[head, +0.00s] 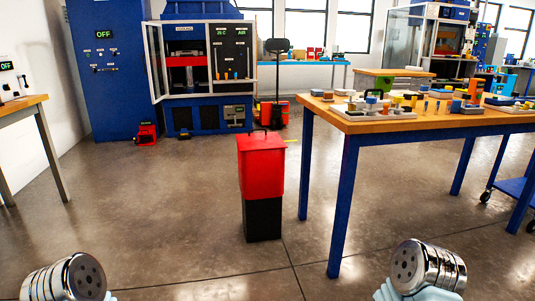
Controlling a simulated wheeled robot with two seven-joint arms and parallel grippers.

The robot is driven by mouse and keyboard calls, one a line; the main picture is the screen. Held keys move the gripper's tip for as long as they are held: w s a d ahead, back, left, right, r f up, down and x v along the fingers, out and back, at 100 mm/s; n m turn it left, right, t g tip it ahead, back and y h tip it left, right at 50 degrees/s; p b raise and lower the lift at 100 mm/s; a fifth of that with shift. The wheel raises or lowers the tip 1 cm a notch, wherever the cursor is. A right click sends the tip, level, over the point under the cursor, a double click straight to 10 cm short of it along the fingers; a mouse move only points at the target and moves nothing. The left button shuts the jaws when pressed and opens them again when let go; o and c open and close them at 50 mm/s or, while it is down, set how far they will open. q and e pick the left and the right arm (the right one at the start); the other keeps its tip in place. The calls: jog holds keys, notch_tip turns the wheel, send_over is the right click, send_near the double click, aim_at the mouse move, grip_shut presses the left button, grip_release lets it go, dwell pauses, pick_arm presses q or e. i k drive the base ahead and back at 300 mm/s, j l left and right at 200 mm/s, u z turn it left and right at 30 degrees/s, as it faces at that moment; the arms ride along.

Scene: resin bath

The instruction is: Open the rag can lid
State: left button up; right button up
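The rag can (262,175) is a red box-shaped can on a black base (263,219), upright on the floor near the middle of the head view. Its red lid (260,141) looks shut, with a dark handle on top. A small yellow-green piece sticks out at its right side. My arms show only as silver and pale blue parts at the bottom left and bottom right corners, well short of the can. Neither gripper's fingers can be made out.
A wooden-topped table (400,122) with blue legs stands close to the right of the can, covered with small parts. Another table (22,104) is at the left edge. A blue machine (200,75) with an open glass door stands behind. The floor in front of the can is clear.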

aim_at(250, 142)
jog(key=i+j+z, duration=0.1)
jog(key=i+z, duration=0.15)
jog(key=i, duration=0.15)
jog(key=i+j+z, duration=0.25)
jog(key=i, duration=0.15)
jog(key=i+j+z, duration=0.25)
jog(key=i, duration=0.15)
jog(key=l, duration=0.1)
